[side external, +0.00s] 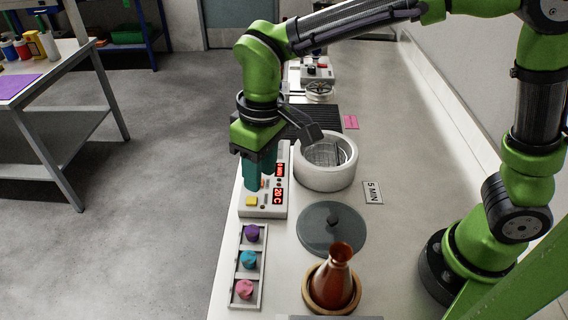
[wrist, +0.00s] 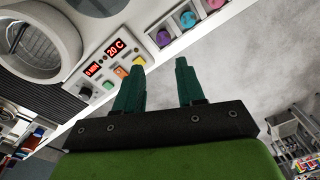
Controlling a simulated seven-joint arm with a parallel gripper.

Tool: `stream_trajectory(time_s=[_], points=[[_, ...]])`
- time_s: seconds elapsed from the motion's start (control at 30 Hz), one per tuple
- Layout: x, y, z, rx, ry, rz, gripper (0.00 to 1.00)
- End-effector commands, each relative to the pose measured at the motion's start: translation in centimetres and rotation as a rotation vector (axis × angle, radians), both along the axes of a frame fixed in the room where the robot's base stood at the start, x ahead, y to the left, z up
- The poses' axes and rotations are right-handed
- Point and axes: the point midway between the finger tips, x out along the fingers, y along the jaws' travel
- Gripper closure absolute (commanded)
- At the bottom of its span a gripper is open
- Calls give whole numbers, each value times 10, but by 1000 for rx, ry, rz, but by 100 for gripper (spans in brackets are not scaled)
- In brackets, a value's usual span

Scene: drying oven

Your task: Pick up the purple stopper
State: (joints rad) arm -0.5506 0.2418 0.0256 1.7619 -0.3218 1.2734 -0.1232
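The purple stopper (side external: 252,233) sits in the far slot of a pale rack (side external: 262,290) at the bench's front left edge. It also shows in the wrist view (wrist: 163,38), beside the teal and pink stoppers. My gripper (side external: 260,186) is above the control box, beyond the rack and higher than the stopper. In the wrist view my gripper's (wrist: 160,78) two green fingers stand apart with nothing between them. The purple stopper is beyond the fingertips and not touched.
A teal stopper (side external: 248,259) and a pink stopper (side external: 243,289) share the rack. The control box (side external: 264,208) has lit displays and buttons. A white round oven (side external: 326,176), a grey lid (side external: 331,229) and a brown flask (side external: 333,283) stand to the right.

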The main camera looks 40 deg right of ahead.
Motion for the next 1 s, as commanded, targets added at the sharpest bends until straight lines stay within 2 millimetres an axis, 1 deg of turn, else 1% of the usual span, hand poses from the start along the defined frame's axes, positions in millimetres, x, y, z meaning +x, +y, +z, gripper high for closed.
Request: stream_trajectory(time_s=[0.03,0.1,0.2,0.27,0.37,0.6,0.7,0.8,1.0], points=[[5,12,-5,-23,15,31,61],[12,20,-5,-45,22,54,61],[19,20,6,-55,14,60,61],[16,18,2,-63,25,63,61],[15,17,-13,-65,32,66,61],[15,17,-66,-65,32,64,61],[15,17,-85,-64,31,63,61],[15,17,-100,-63,29,64,61],[16,17,-113,-62,28,62,61]])
